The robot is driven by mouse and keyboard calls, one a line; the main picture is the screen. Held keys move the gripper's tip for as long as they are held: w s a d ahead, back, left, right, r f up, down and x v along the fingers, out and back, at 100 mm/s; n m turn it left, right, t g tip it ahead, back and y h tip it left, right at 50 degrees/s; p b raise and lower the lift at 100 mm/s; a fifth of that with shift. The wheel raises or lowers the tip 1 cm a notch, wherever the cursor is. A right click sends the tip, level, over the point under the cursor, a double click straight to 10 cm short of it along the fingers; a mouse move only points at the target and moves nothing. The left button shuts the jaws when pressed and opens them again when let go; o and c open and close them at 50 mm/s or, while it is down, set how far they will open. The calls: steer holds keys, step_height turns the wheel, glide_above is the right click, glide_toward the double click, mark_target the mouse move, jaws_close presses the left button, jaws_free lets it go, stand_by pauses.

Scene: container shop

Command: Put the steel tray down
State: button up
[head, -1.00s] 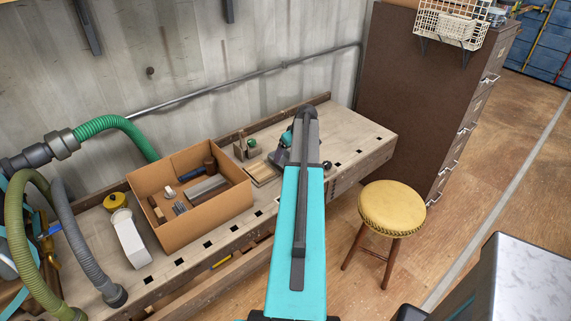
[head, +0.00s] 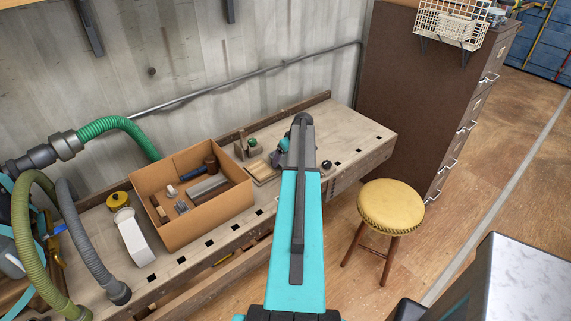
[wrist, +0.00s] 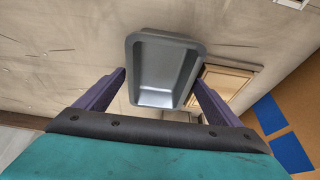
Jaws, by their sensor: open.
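The steel tray (wrist: 163,72) is a grey, rectangular, open-topped pan, seen in the wrist view with its hollow facing the camera and looking empty. It lies between and just beyond the two purple fingers of my gripper (wrist: 158,79). The fingers are apart, one on each side of its lower part; I cannot tell whether either touches it. The pale surface of the workbench (head: 352,138) appears behind the tray.
A cardboard box (head: 168,238) of tools stands left on the bench, beside a white container (head: 134,240) and hoses (head: 88,240). A wooden board (head: 262,170) lies near my arm. The bench's right end is largely clear. A yellow stool (head: 390,207) stands on the floor nearby.

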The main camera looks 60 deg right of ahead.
steer(key=c, duration=1.4)
steer(key=shift+r, duration=0.2)
steer(key=shift+r+b, duration=1)
steer(key=shift+r, duration=0.2)
steer(key=shift+s+a+r, duration=0.1)
steer(key=shift+r, duration=0.25)
steer(key=s+a+b, duration=0.1)
steer(key=s+a, duration=0.2)
steer(key=a, duration=0.1)
steer(key=s+a+r+b, duration=0.1)
steer(key=s+a+b, duration=0.1)
steer(key=s+a, duration=0.1)
steer(key=s+a+b, duration=0.2)
steer(key=s+a, duration=0.1)
steer(key=a, duration=0.3)
steer(key=shift+r, duration=0.25)
steer(key=shift+d, duration=0.1)
